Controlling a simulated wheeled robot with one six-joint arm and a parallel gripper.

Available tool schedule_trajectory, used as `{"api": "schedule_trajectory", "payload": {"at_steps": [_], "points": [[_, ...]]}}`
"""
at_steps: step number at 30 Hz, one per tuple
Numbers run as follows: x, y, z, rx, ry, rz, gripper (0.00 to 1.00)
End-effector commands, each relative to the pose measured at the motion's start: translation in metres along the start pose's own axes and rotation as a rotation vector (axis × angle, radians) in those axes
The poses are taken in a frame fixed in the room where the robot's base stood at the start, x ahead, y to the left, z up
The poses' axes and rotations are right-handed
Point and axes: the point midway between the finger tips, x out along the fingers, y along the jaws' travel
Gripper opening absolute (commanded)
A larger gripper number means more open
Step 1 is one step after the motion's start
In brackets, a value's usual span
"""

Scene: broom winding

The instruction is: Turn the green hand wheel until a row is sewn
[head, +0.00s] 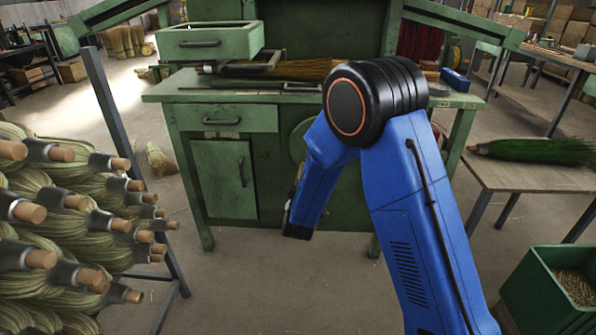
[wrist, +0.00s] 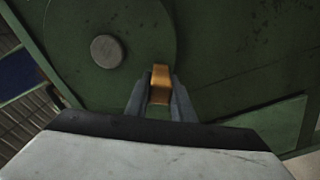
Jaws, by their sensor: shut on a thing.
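The green hand wheel (wrist: 150,35) fills the upper left of the wrist view as a flat disc with a grey hub (wrist: 107,51). My gripper (wrist: 160,100) is shut on its brass-coloured handle (wrist: 161,76), which sits to the lower right of the hub. In the head view a slice of the wheel (head: 298,142) shows on the front of the green machine (head: 265,180), left of my blue arm. My arm hides the rest of the wheel, and I cannot make out my gripper there. A broom with brown bristles (head: 305,70) lies on the machine's bench top.
A rack of pale broom heads with wooden handle ends (head: 60,220) stands close on the left. A table with a green-bristled broom (head: 535,150) and a green bin (head: 548,295) are on the right. Open floor lies before the machine.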

Motion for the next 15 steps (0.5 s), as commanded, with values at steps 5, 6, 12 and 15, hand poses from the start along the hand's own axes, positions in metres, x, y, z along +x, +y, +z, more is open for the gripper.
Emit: {"api": "schedule_trajectory", "payload": {"at_steps": [5,6,12,15], "points": [[-0.001,-0.004,0.018,-0.167,-0.001,-0.002,0.00],[-0.001,-0.004,0.022,-0.205,-0.001,-0.003,0.00],[-0.001,-0.003,0.040,-0.384,-0.001,-0.002,0.00],[-0.001,-0.002,0.047,-0.463,0.001,-0.003,0.00]]}}
